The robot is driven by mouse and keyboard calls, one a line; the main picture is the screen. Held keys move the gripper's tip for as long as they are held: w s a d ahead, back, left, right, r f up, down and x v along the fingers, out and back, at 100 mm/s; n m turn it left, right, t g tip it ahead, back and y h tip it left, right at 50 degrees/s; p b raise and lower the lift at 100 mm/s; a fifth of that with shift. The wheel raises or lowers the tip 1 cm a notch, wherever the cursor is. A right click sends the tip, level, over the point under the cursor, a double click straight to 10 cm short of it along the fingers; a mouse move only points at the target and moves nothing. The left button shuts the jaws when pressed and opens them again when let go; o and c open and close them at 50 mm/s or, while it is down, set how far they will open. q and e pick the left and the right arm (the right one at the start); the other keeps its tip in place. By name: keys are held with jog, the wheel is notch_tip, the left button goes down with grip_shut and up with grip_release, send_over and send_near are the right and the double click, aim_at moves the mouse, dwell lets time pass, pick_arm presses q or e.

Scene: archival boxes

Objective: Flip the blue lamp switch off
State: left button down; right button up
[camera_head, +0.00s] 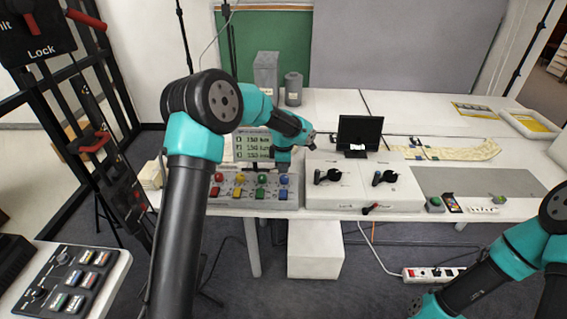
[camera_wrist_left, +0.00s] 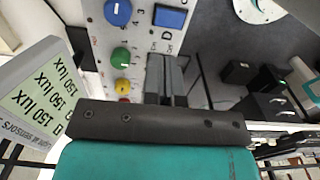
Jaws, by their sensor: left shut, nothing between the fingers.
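The lamp panel (camera_head: 229,190) has a row of round coloured knobs above a row of coloured square pieces. A round blue knob (camera_head: 284,180) is at its right end, with a blue square switch (camera_head: 284,194) below it. In the left wrist view, the blue square (camera_wrist_left: 170,17) has On/Off lettering and a "D" beside it, and the round blue knob (camera_wrist_left: 118,12) is close by. My left gripper (camera_head: 283,166) is shut and empty, just over the panel's right end. Its fingers (camera_wrist_left: 167,62) show apart from the blue square; contact is not visible.
A display (camera_head: 253,146) with several lux readings stands behind the panel. A white box with two black knobs (camera_head: 330,200) is close on the right, with a black screen (camera_head: 359,133) behind it. The grey mat (camera_head: 475,182) farther right is mostly clear.

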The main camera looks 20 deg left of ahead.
aim_at(283, 191)
pick_arm(q)
notch_tip(283, 191, down, 10)
jog(key=shift+r, duration=0.15)
jog(key=shift+a, duration=0.1)
dwell(0.4)
